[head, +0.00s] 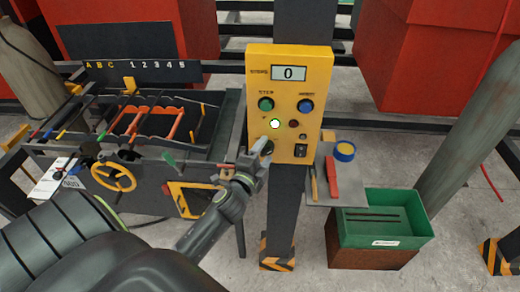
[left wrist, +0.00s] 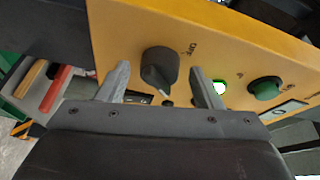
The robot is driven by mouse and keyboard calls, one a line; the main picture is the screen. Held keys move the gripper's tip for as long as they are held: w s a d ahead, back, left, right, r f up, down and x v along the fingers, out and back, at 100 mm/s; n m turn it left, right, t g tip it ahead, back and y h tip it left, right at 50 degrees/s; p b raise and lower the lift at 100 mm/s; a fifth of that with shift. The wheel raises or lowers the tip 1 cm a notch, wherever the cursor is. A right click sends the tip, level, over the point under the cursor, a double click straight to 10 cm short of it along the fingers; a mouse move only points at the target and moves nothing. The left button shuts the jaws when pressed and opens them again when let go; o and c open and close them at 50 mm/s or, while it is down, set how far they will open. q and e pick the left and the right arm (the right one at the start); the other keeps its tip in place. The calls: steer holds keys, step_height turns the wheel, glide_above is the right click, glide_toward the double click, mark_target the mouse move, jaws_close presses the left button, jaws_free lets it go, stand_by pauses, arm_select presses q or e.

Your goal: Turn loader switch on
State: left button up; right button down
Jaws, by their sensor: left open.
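The yellow control panel (head: 290,75) stands on a dark post, and its display reads 0. A black switch (head: 301,151) sits at the panel's lower right.
The panel also has a green button (head: 265,104), a blue button (head: 306,105) and a lit green lamp (head: 275,124). A grey shelf with a red tool (head: 331,178) and a green bin (head: 388,218) are at right. A machine with a yellow handwheel (head: 113,176) is at left.

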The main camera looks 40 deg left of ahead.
arm_select(q)
steer(key=s+d+b, duration=0.3)
steer(key=s, duration=1.4)
steer(key=shift+f, duration=0.1)
steer(key=s+a+f+n+g+b, duration=0.1)
steer(key=s+f+n+g+b, duration=0.15)
steer(key=f, duration=1.05)
steer(key=s+f+n+g+b, duration=0.1)
steer(key=f+n+g, duration=0.15)
steer(key=f, duration=1.05)
steer(key=s+a+f+n+g+b, duration=0.1)
steer(key=s+f+n+g+b, duration=0.15)
steer(key=f, duration=1.05)
steer(key=s+d+f+n+g+h+b, duration=0.1)
steer(key=s+f+n+g+b, duration=0.3)
steer(key=s+f, duration=1.7)
step_height(320, 180, down, 2)
steer(key=d+n+g, duration=0.1)
steer(key=n+g, duration=0.2)
steer(key=g, duration=0.2)
steer(key=shift+s+f+h, duration=0.25)
steer(key=shift+s+h, duration=0.1)
steer(key=shift+h, duration=0.05)
